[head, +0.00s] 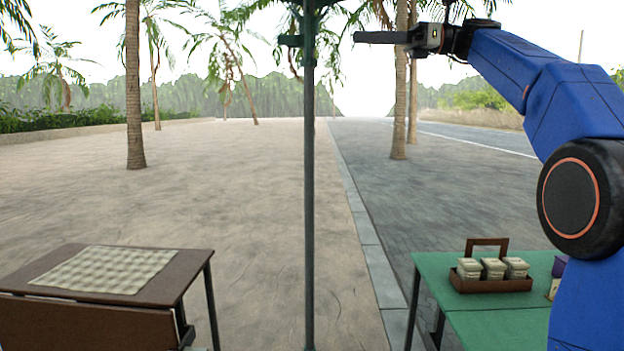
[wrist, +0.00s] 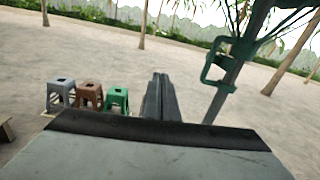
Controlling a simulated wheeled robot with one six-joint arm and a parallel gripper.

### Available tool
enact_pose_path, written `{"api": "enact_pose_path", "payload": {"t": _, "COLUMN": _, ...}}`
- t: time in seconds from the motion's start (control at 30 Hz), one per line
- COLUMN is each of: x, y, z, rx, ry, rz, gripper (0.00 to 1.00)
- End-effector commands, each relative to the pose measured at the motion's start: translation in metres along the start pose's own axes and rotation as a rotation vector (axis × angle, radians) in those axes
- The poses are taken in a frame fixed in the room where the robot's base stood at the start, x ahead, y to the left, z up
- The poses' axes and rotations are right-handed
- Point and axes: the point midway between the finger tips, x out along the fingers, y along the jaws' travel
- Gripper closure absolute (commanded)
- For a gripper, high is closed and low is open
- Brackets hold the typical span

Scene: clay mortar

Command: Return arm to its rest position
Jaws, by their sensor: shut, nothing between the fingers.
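My gripper (head: 381,37) is raised high at the upper right of the head view, level and pointing left, well above the tables. Its fingers are together with nothing between them. In the wrist view the closed fingers (wrist: 161,98) point out over the paved ground. My blue arm reaches up and left from the right edge of the head view.
A dark green pole (head: 309,200) stands close to my gripper's tip. A brown table (head: 190,262) with a checked cloth (head: 105,269) is at lower left. A green table (head: 440,268) holds a brown caddy (head: 490,285) with pale jars. Stools (wrist: 117,98) stand on open paving.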

Motion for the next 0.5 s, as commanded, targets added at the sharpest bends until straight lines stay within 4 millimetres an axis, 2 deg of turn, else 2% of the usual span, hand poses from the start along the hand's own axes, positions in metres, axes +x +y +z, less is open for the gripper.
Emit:
{"api": "enact_pose_path", "payload": {"t": 0.27, "x": 0.007, "y": 0.012, "z": -0.029, "rx": -0.082, "ry": 0.089, "rz": -0.064, "gripper": 1.00}}
{"api": "enact_pose_path", "payload": {"t": 0.37, "x": 0.009, "y": 0.019, "z": -0.045, "rx": -0.128, "ry": 0.139, "rz": -0.090, "gripper": 1.00}}
{"api": "enact_pose_path", "payload": {"t": 0.5, "x": 0.010, "y": 0.035, "z": -0.080, "rx": -0.217, "ry": 0.244, "rz": -0.128, "gripper": 1.00}}
